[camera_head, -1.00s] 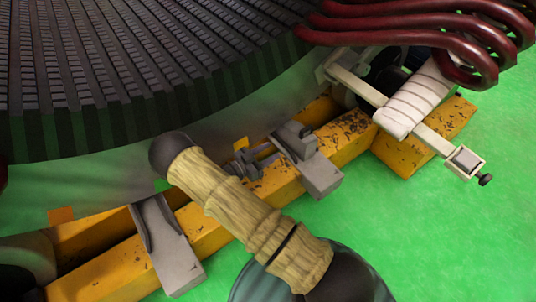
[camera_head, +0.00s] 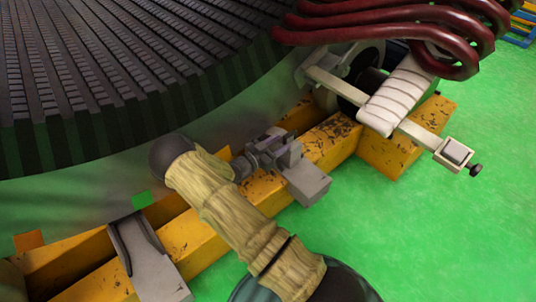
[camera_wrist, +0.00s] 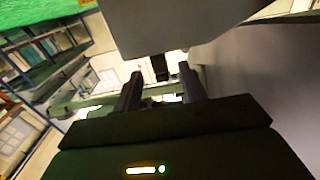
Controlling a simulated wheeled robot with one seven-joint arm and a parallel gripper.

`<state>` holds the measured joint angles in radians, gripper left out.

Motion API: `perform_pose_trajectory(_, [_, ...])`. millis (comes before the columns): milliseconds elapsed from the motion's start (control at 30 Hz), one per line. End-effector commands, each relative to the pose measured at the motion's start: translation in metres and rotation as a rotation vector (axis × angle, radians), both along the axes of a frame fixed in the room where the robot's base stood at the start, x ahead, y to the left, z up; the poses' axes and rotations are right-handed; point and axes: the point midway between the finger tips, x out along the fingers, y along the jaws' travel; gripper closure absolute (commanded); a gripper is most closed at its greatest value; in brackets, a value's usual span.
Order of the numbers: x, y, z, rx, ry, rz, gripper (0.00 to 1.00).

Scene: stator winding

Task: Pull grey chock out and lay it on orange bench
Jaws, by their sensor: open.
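A grey chock (camera_head: 309,183) sits on the yellow-orange beam beside the big ribbed stator. My gripper (camera_head: 264,150) is at the chock's upper left, very close to it; I cannot tell whether they touch. In the wrist view my gripper's two dark fingers (camera_wrist: 160,88) stand apart, open. A large grey block, probably the chock (camera_wrist: 185,25), fills the top of that view just beyond the fingers. A second grey chock (camera_head: 150,262) sits on the beam at the lower left. I cannot make out a separate orange bench.
The stator (camera_head: 120,90) rises at the upper left. Dark red pipes (camera_head: 400,30) hang at the upper right, above a white-wrapped clamp arm (camera_head: 397,95). The green floor (camera_head: 430,230) is clear at the lower right. Shelves (camera_wrist: 40,50) show in the wrist view.

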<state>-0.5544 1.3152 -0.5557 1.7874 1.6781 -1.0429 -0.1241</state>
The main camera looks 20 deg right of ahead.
Motion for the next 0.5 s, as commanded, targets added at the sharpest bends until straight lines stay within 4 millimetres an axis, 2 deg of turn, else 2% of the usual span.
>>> perform_pose_trajectory(100, [0.007, -0.019, -0.003, -0.001, -0.003, -0.002, 0.58])
perform_pose_trajectory(300, [0.016, -0.043, -0.002, 0.001, -0.002, 0.000, 0.58])
perform_pose_trajectory(500, [0.019, -0.051, 0.000, -0.001, 0.000, 0.001, 0.58])
